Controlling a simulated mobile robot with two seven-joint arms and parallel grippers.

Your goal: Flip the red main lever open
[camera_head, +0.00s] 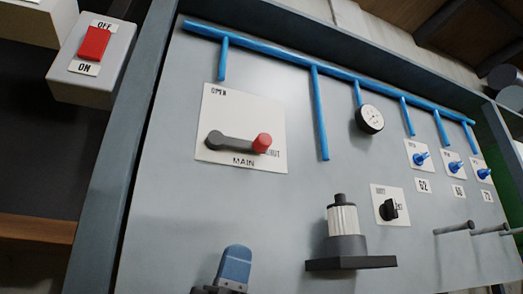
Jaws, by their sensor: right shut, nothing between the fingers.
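The main lever is on a white plate (218,110) marked OPEN at the top, SHUT at the right and MAIN below. Its dark grey arm (238,144) runs from a round pivot at the left to a red knob (262,142) at the right. The lever lies nearly level and points to the SHUT mark, whose first letter the knob partly covers. My right gripper (236,264) shows as a blue tip with dark parts at the bottom edge. It is shut and empty, below the plate and apart from the lever. My left gripper is not in view.
Blue pipes (320,110) and a round gauge (369,119) are on the grey panel. A white cylinder (343,220) on a dark bracket juts out right of my gripper. A black knob (389,209), small blue valves (420,158) and pegs (455,228) are further right. A red switch (94,43) is upper left.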

